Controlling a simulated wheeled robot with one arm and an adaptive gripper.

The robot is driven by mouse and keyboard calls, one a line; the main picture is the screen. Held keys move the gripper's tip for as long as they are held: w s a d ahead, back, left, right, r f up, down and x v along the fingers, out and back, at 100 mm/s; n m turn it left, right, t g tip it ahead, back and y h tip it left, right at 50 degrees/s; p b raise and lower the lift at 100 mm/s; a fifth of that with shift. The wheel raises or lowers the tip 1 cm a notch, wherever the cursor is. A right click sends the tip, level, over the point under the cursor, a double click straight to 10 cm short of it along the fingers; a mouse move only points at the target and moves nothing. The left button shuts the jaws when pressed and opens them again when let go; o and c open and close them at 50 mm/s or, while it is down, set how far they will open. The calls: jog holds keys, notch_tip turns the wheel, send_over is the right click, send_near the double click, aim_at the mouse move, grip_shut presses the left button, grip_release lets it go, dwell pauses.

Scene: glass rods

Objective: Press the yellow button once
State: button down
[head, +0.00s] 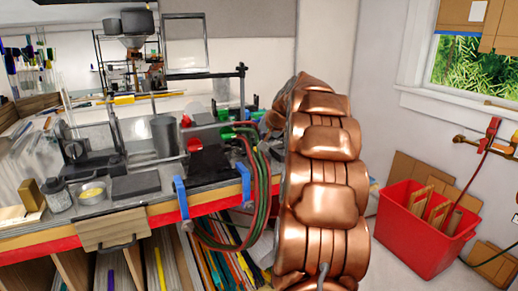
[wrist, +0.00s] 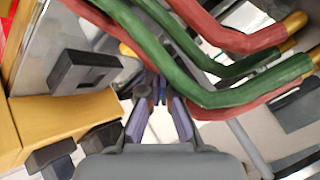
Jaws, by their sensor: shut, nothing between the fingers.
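I cannot make out a yellow button for certain in either view. In the wrist view a small yellow rounded thing (wrist: 127,50) shows just beyond the red hose, partly hidden; I cannot tell what it is. My gripper (wrist: 159,104) points into the clutter beside the hoses, its fingers shut and empty. In the head view my copper arm covers the right end of the workbench (head: 60,238), and my gripper is hidden behind it.
Red hoses (wrist: 232,38) and green hoses (wrist: 235,98) cross close in front of my gripper. They hang off the bench edge near blue clamps (head: 181,204). A dark block (wrist: 84,72) lies to the left. A red bin (head: 405,240) stands on the floor at right.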

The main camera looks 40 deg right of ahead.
jog(key=shift+r+p, duration=1.35)
jog(key=shift+r, duration=1.1)
jog(key=shift+f, duration=0.1)
